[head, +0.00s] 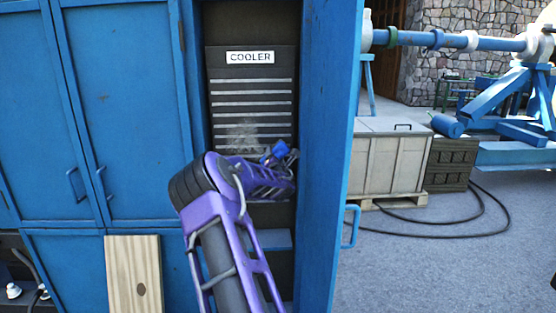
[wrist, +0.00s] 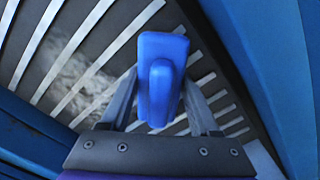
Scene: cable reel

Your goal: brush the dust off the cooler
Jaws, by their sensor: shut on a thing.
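The cooler (head: 251,82) is a dark panel with light horizontal slats and a white COOLER label, set inside the blue cabinet. A pale dust patch (head: 243,135) lies on its lower slats; the dust also shows left of centre in the wrist view (wrist: 72,72). My gripper (head: 282,158) is inside the cabinet opening in front of the lower slats. It is shut on a blue brush handle (wrist: 160,80). The bristles are hidden behind the handle, so I cannot tell whether they touch the slats. In the wrist view the dust is left of the handle.
The open blue cabinet door (head: 328,150) stands close to the right of my gripper. Closed blue doors (head: 120,100) are at the left, with a wooden board (head: 134,275) below. A pale crate (head: 388,158) and a black cable (head: 490,225) are on the floor at right.

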